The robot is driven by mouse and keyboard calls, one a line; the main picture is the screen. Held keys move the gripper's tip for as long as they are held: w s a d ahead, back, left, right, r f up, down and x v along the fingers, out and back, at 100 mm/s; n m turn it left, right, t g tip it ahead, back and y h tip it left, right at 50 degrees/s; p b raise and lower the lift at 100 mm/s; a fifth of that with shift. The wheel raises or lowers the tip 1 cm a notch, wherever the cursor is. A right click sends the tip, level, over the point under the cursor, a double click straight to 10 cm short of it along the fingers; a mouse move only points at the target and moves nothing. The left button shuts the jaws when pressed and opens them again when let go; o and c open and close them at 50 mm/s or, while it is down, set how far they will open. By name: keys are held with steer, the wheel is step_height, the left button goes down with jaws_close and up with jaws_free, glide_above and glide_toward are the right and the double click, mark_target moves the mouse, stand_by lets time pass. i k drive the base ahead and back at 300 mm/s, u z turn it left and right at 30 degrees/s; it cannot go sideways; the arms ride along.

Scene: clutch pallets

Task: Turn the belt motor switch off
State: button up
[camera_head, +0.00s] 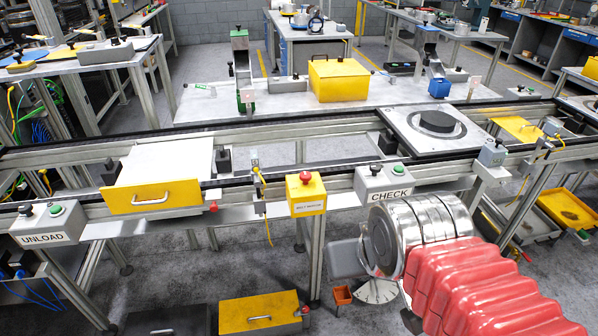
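The belt motor switch is a yellow box (306,196) with a red knob (305,178) on top and a white label on its front. The small lettering seems to read "BELT MOTOR". It is mounted on the front rail of the conveyor, near the middle of the picture. My arm, with red bellows and a metal wrist, comes in from the lower right. A grey block at its left end looks like my gripper (348,259), below and right of the switch and apart from it. Its fingers cannot be made out. Whether the knob is on or off cannot be told.
A grey CHECK button box (383,183) sits right of the switch, close above my wrist. An UNLOAD button box (46,222) is at far left. A yellow-fronted pallet (165,180) and a grey pallet (469,143) sit on the conveyor (120,138). A yellow drawer (262,315) is below.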

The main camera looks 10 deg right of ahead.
mark_target(305, 177)
steer(key=z, duration=0.05)
steer(key=i, duration=1)
steer(key=u, duration=0.05)
